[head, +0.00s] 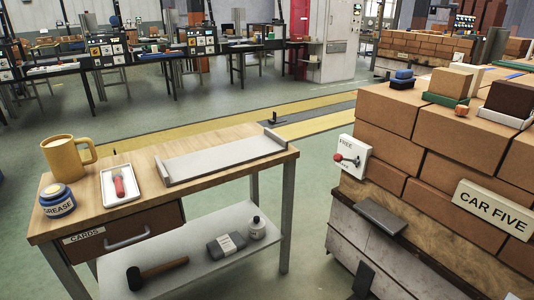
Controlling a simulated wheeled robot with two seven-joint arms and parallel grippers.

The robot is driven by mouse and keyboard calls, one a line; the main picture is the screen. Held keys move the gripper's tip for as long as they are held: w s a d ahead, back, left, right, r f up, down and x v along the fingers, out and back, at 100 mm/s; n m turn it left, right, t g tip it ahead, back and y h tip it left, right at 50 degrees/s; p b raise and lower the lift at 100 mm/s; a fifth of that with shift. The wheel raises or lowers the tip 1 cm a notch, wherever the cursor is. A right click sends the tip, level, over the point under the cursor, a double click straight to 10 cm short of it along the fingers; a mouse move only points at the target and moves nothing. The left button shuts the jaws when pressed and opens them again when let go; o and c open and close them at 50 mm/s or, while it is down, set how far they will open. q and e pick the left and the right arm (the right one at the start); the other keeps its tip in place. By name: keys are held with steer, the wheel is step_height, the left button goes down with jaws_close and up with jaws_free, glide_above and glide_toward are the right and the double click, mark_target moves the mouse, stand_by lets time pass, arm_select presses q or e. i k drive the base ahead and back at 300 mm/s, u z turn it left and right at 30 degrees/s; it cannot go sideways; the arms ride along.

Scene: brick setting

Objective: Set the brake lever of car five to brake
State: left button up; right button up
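Car five (400,150) is a stack of large brown bricks on a wooden and grey base at the right, with a sign (492,208) reading CAR FIVE. A white brake plate (359,150) is on the car's left end. Its upper label reads FREE; the lower label is partly hidden and looks like the end of BRAKE. The brake lever has a red knob (338,158) and sticks out to the left, between the two labels in the picture. I cannot tell its exact setting. Neither of my grippers is in view.
A wooden-topped table (225,190) at the left carries a mug (63,160), a grease jar (58,205), a white tray (121,190) and a grey channel. A mallet (155,272) lies on its lower shelf. Green floor (315,190) is clear between table and car.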

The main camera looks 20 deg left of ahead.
mark_target(337, 158)
steer(key=z, duration=0.6)
steer(key=i, duration=1.35)
steer(key=u, duration=0.6)
steer(key=i, duration=0.4)
steer(key=u, duration=0.4)
